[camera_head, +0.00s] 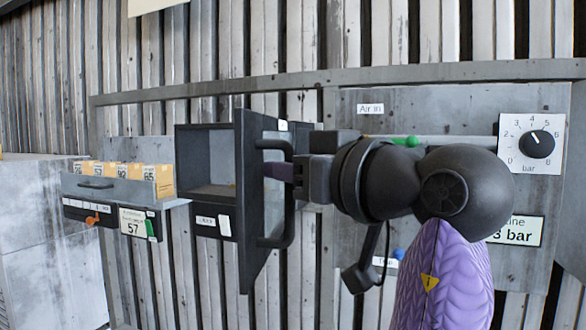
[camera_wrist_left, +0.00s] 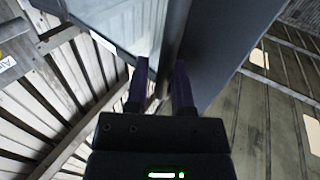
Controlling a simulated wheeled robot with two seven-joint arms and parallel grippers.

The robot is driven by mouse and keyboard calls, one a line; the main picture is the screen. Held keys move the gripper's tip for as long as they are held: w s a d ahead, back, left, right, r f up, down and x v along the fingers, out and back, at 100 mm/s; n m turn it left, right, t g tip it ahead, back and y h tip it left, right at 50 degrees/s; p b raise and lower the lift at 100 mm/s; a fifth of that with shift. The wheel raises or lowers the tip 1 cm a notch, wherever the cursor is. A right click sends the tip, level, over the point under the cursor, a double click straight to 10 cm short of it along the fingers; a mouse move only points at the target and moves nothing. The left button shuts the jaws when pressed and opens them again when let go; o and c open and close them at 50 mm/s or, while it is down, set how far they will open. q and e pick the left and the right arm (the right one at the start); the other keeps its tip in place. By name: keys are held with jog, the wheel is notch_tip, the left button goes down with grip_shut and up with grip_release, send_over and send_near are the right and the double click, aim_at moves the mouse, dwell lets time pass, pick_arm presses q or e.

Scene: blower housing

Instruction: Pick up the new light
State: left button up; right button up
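I cannot make out a new light in either view. A dark box (camera_head: 208,160) on the wall has its grey door (camera_head: 252,205) swung open, with a black bar handle (camera_head: 289,215) on it. My left gripper (camera_head: 280,172) is at this handle, with a dark purple finger beside the bar. In the left wrist view, the two fingers of my left gripper (camera_wrist_left: 160,88) stand apart, with a dark upright edge or bar running between them. Whether they press on it is unclear. My right gripper is not in view.
A drawer (camera_head: 115,188) with several yellow boxes (camera_head: 163,180) is left of the dark box. The box interior looks empty where visible. A pressure dial (camera_head: 538,144), a green knob (camera_head: 411,141) and a blue knob (camera_head: 398,254) are at right, partly behind my arm.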

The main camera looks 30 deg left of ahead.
pick_arm(q)
jog(key=shift+s+d, duration=0.15)
jog(key=shift+d, duration=0.1)
jog(key=b+v, duration=0.2)
jog(key=v, duration=0.7)
jog(key=shift+d+b, duration=0.2)
jog(key=shift+b, duration=0.2)
